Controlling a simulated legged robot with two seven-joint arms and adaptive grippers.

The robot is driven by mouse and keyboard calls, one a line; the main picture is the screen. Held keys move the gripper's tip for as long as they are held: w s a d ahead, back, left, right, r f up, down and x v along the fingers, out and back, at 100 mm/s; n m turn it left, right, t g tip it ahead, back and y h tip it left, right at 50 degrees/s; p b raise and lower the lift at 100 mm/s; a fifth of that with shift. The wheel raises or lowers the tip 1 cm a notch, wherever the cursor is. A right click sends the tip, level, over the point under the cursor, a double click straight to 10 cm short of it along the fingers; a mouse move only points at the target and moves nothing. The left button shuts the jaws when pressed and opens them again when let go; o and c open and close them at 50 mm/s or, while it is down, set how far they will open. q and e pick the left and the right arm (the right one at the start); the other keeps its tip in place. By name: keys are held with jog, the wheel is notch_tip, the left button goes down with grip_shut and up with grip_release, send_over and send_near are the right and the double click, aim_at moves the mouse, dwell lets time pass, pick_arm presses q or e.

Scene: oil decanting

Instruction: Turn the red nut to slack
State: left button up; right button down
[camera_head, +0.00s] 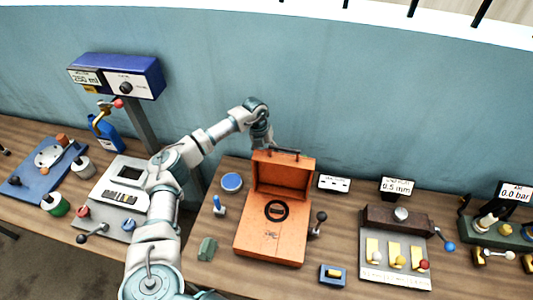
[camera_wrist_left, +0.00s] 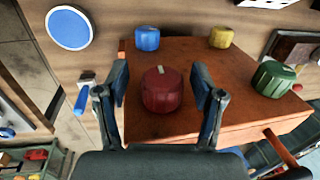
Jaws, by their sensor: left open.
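In the left wrist view, the dark red nut (camera_wrist_left: 161,92), round and ridged with a pale mark on its face, sits on an orange-brown panel (camera_wrist_left: 215,122). My left gripper (camera_wrist_left: 160,84) is open, with one finger on each side of the nut. Visible gaps remain between fingers and nut, and I cannot tell any contact. In the head view my left gripper (camera_head: 264,143) is at the back upper edge of the orange box (camera_head: 258,240), partly hidden behind its raised part. The red nut is hidden there. My right gripper is in neither view.
Near the red nut are a blue knob (camera_wrist_left: 147,38), a yellow knob (camera_wrist_left: 221,37) and a green knob (camera_wrist_left: 273,79). A small lever (camera_head: 318,222) stands at the box's right side. A blue disc (camera_head: 232,181) and a blue-handled piece (camera_head: 218,205) lie to its left.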

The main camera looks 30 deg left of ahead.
pick_arm(q)
notch_tip(320, 180, up, 11)
jog(key=a, duration=0.2)
jog(key=shift+s, duration=0.25)
dwell(0.3)
